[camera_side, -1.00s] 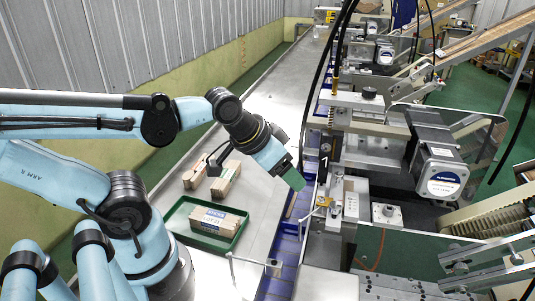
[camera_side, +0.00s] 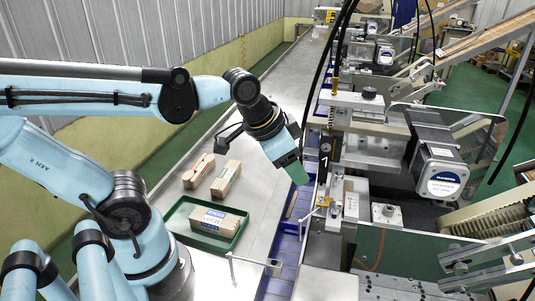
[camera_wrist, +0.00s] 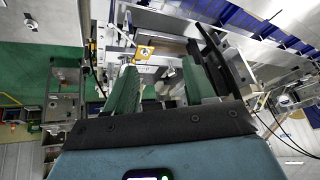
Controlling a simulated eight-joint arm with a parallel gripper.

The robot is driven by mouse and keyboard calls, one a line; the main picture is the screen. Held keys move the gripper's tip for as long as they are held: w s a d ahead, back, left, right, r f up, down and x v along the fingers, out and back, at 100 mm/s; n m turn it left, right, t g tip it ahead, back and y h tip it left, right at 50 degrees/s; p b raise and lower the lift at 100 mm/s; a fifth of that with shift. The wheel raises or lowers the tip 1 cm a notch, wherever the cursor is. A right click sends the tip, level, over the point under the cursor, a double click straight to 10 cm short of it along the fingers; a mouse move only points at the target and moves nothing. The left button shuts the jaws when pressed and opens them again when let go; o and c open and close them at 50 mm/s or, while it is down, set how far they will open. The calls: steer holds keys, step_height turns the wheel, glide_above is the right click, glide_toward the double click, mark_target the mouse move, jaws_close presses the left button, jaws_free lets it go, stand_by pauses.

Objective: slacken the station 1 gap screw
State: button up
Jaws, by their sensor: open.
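Station 1 (camera_side: 345,160) is the machine head marked "1" in the side view, on the right side of the conveyor. A small yellow piece (camera_side: 325,201) sits low on it, and a yellow plate with a round centre (camera_wrist: 145,52) shows in the wrist view, just beyond the fingertips. I cannot tell for certain which part is the gap screw. My gripper (camera_side: 298,176) is over the blue conveyor, left of the station and tilted down toward it. In the wrist view its two green fingers (camera_wrist: 160,75) are apart with nothing held between them.
A green tray (camera_side: 206,240) holding a labelled bundle of sticks (camera_side: 219,221) is on the metal table, with two more bundles (camera_side: 212,175) behind it. A thin bent rod (camera_side: 245,260) stands by the conveyor's near edge. Black cables (camera_side: 318,75) hang near the station.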

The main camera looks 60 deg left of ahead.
mark_target(336, 205)
steer(key=w+d+r+m+g, duration=0.6)
steer(key=d+m, duration=0.1)
steer(key=m, duration=0.8)
step_height(336, 205, down, 12)
steer(key=shift+w+f, duration=0.15)
jaws_close()
